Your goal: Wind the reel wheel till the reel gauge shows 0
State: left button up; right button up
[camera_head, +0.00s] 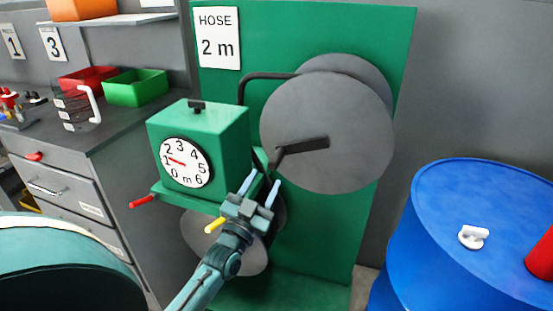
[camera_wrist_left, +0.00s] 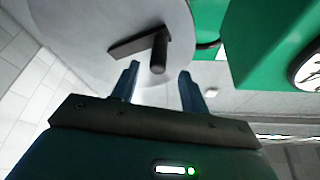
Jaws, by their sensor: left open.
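The reel wheel (camera_head: 345,110) is a large grey disc on the green panel. A dark crank arm (camera_head: 308,146) with a peg handle (camera_head: 281,154) is on its face. My left gripper (camera_head: 259,188) is open and empty, below and left of the peg. In the left wrist view the peg (camera_wrist_left: 159,55) shows beyond the gap between the open fingertips (camera_wrist_left: 159,72), apparently not touching them. My right gripper is not in view.
A sign (camera_head: 218,38) reads HOSE 2 m. A red handle (camera_head: 142,202) sticks out left below the green box (camera_head: 205,125); a yellow-tipped part (camera_head: 214,225) is beside my left wrist. A blue drum (camera_head: 440,240) stands right, a grey cabinet (camera_head: 70,190) left.

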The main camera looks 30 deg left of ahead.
aim_at(281, 150)
pick_arm(q)
jog(key=x, duration=0.8)
jog(key=shift+p, duration=0.3)
jog(key=shift+c, duration=0.2)
grip_shut()
